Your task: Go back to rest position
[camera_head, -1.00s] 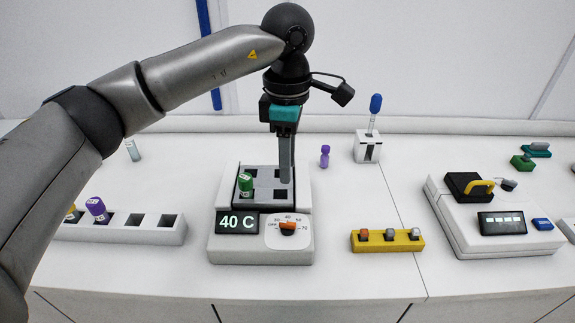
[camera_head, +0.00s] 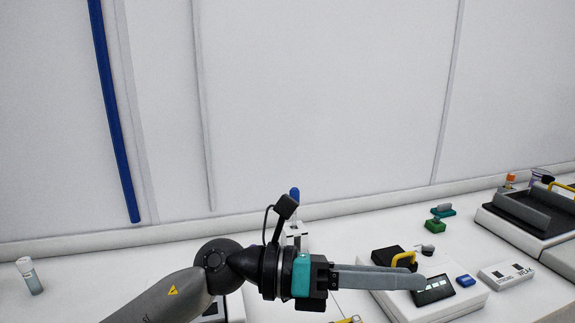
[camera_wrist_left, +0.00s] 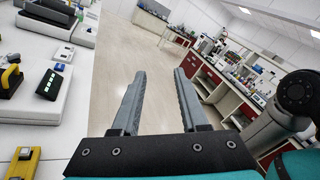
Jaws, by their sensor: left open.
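My left gripper (camera_head: 425,280) points to the right in the head view, above the front of the bench. Its grey fingers look empty. In the left wrist view, the two fingers (camera_wrist_left: 160,85) stand apart with nothing between them, and the floor shows beyond. My left arm comes in low from the left and hides much of the heater block, of which only a white edge (camera_head: 233,305) shows. My right gripper is in neither view.
A white device with a dark display (camera_head: 433,290) and yellow handle (camera_head: 404,259) lies behind the fingers. A yellow rack (camera_wrist_left: 22,165) is at the lower left in the wrist view. A capped vial (camera_head: 30,276) stands far left. The floor (camera_wrist_left: 140,50) beside the bench is clear.

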